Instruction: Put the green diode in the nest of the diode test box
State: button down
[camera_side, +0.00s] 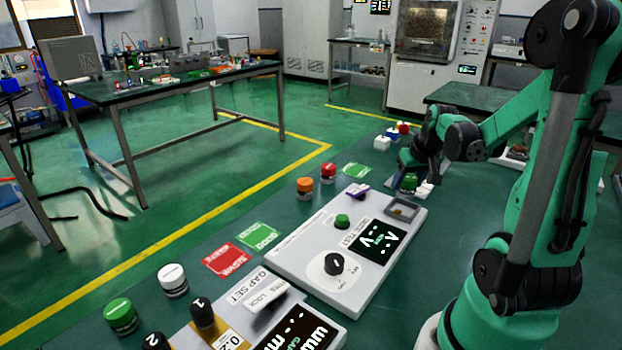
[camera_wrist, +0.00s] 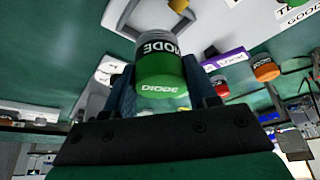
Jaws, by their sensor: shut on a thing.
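The green diode (camera_wrist: 160,72), a short cylinder with a green cap and a dark lettered band, sits between the fingers of my gripper (camera_wrist: 160,88) in the wrist view. In the side view, my gripper (camera_side: 409,178) is shut on the diode, just beyond the far right end of the diode test box (camera_side: 300,240). The nest (camera_side: 402,208) is a square grey frame on that end of the box and looks empty. The nest (camera_wrist: 128,22) also shows in the wrist view, past the diode. The diode appears apart from the nest; its height above it is hard to judge.
An orange-capped cylinder (camera_side: 305,187) and a red-capped one (camera_side: 328,173) stand left of the box. The gap set box (camera_side: 262,318), red waste mat (camera_side: 230,260) and green mat (camera_side: 258,237) lie nearer the camera.

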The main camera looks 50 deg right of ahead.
aim_at(405, 197)
jog(key=shift+f, duration=2.1)
jog(key=shift+f, duration=0.1)
jog(key=c, duration=0.5)
grip_release()
jog(key=shift+c, duration=0.2)
jog(key=v, duration=1.2)
jog(key=w+a+n+t+y, duration=0.1)
jog(key=w+a+n, duration=0.3)
jog(key=a, duration=0.7)
jog(key=w+a+n+t+y, duration=0.2)
jog(key=w+a+n, duration=0.2)
jog(key=a, duration=0.8)
jog(key=shift+w+f+t, duration=0.35)
jog(key=shift+f+t, duration=0.05)
